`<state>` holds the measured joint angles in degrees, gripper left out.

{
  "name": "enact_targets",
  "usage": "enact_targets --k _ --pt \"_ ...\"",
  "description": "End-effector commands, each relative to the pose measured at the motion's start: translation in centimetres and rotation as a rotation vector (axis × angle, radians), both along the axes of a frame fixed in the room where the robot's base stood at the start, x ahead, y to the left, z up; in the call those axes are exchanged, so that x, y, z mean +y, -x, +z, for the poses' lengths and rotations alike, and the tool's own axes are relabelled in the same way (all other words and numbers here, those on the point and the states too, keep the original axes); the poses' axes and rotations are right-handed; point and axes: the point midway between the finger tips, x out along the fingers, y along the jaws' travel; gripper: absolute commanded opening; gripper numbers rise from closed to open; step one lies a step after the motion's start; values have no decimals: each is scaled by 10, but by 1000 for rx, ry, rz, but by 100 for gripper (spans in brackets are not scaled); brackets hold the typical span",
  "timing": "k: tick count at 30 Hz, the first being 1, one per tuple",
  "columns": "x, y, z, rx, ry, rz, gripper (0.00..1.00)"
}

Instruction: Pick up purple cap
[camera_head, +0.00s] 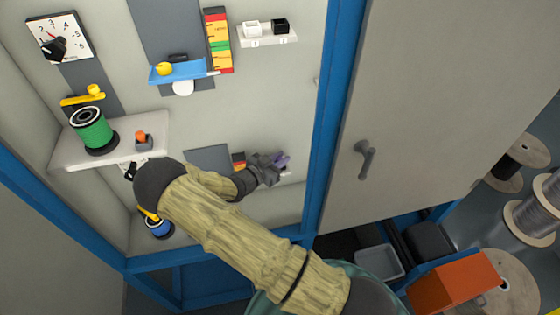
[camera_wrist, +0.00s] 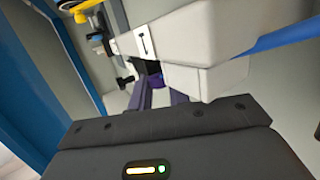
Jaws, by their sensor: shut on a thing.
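The purple cap (camera_head: 283,160) is small and mostly hidden by my gripper in the head view. My gripper (camera_head: 277,165) is at the lower right of the cabinet's back wall, shut on the cap. In the wrist view, a dark purple piece (camera_wrist: 155,81) shows between the fingers, in front of a pale block. The cap's outline is too dark and small there to make out fully.
A shelf (camera_head: 70,155) with a green spool (camera_head: 91,130) stands at the left. A blue post (camera_head: 335,95) and grey door (camera_head: 440,100) lie right of my gripper. A blue spool (camera_head: 159,229) sits low behind my arm.

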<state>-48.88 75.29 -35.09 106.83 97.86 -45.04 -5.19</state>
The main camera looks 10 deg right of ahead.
Motion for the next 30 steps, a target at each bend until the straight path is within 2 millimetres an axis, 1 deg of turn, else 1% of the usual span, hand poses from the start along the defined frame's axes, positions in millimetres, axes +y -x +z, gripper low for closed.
enact_targets --k 5,11,14,24,27,30 --pt "0 0 2 -1 -1 0 0" --pt "0 -1 17 -2 -2 -1 0" --pt "0 0 29 -4 -4 -1 0" --pt "0 0 81 -3 -3 -1 0" --pt "0 0 92 -1 -1 -1 0" --pt "0 0 97 0 0 -1 0"
